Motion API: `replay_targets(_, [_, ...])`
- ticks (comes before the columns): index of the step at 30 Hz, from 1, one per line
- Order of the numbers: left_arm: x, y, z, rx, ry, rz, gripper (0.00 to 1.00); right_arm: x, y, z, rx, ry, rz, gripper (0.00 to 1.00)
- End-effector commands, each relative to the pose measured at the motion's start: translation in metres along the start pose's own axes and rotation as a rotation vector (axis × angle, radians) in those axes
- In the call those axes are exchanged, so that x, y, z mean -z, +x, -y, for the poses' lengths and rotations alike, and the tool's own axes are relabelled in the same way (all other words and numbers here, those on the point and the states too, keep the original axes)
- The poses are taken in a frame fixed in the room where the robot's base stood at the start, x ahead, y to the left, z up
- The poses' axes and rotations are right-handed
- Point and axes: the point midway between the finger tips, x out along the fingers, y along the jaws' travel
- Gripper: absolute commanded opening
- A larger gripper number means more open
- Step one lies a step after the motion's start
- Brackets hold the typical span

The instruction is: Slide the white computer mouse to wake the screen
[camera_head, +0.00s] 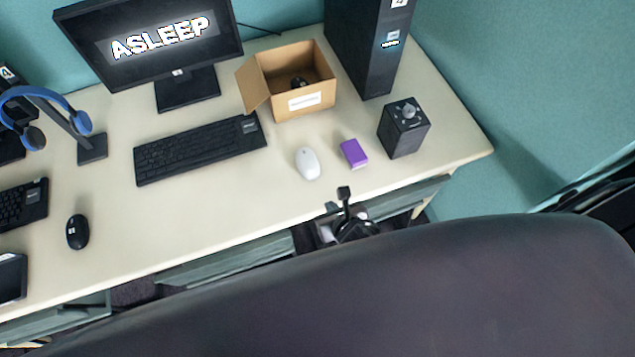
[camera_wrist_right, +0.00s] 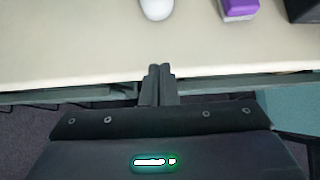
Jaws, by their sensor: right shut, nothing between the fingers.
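The white computer mouse (camera_head: 308,163) lies on the desk to the right of the black keyboard; its near end also shows at the top of the right wrist view (camera_wrist_right: 156,9). The screen (camera_head: 150,42) at the back left reads "ASLEEP". My right gripper (camera_head: 344,193) is at the front edge of the desk, nearer than the mouse and a little to its right in the head view. Its fingers are shut with nothing between them, as the right wrist view (camera_wrist_right: 160,70) shows. The gripper is apart from the mouse. My left gripper is not in view.
A purple box (camera_head: 353,153) lies just right of the mouse. A black speaker-like box (camera_head: 404,129) stands farther right. An open cardboard box (camera_head: 270,96) is behind the mouse. A black mouse (camera_head: 77,232) and blue headphones (camera_head: 45,95) are at left. Bare desk lies in front of the keyboard.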

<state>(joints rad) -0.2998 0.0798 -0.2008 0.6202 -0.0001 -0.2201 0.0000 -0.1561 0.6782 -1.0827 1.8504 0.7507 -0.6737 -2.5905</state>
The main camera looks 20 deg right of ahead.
Motion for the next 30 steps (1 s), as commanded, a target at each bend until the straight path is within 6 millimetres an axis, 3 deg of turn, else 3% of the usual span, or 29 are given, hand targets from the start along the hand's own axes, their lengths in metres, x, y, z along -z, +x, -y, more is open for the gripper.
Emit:
replay_targets(12, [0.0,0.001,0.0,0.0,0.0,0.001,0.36,-0.001,0.086,-0.001,0.001,0.006,-0.002,0.0])
replay_targets(20, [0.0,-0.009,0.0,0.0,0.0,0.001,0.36,-0.026,0.107,-0.001,-0.001,0.006,-0.001,0.0])
replay_targets(30, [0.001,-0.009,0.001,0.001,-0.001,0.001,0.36,-0.029,0.112,0.0,0.0,0.005,-0.002,0.0])
